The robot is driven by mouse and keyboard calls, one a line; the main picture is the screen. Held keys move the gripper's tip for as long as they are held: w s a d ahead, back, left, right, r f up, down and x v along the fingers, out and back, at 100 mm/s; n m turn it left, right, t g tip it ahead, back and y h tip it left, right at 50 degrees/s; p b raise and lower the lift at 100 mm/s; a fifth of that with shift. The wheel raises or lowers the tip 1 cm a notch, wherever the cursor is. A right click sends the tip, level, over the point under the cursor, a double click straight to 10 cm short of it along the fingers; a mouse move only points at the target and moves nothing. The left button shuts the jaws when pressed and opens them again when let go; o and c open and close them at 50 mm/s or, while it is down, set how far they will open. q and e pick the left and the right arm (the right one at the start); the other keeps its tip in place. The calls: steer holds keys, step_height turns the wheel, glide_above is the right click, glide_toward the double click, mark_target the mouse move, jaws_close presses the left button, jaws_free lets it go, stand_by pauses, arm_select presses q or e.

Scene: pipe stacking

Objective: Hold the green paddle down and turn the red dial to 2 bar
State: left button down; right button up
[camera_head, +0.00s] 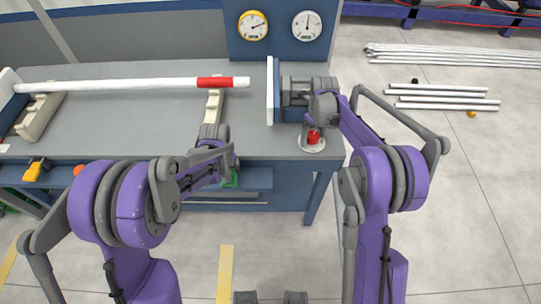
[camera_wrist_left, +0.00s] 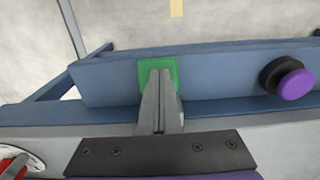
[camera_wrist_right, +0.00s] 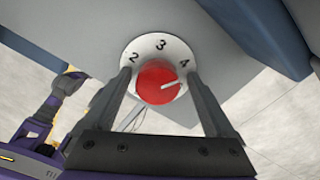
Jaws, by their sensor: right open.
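The red dial (camera_wrist_right: 158,88) sits on a round white plate marked 2, 3 and 4. Its white mark points right, close to the 4 side. In the head view the dial (camera_head: 313,136) is at the table's front right corner. My right gripper (camera_wrist_right: 160,74) is open, with one finger on each side of the dial; contact is unclear. The green paddle (camera_wrist_left: 170,68) is on the table's blue front edge. My left gripper (camera_wrist_left: 160,73) is shut, its fingertips over the paddle's face and apparently touching it. In the head view the paddle (camera_head: 231,181) is mostly hidden by my left arm.
A yellow-rimmed gauge (camera_head: 253,25) and a white gauge (camera_head: 307,25) are on the blue panel behind. A white pipe with a red band (camera_head: 130,85) lies across supports. A purple button (camera_wrist_left: 295,83) is on the front edge. Loose pipes (camera_head: 440,97) lie on the floor.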

steer(key=shift+w+d+f, duration=0.1)
steer(key=shift+d, duration=0.25)
steer(key=shift+a+r, duration=0.15)
steer(key=shift+r, duration=0.05)
steer(key=shift+a+r, duration=0.35)
steer(key=shift+r, duration=0.05)
steer(key=c, duration=1.2)
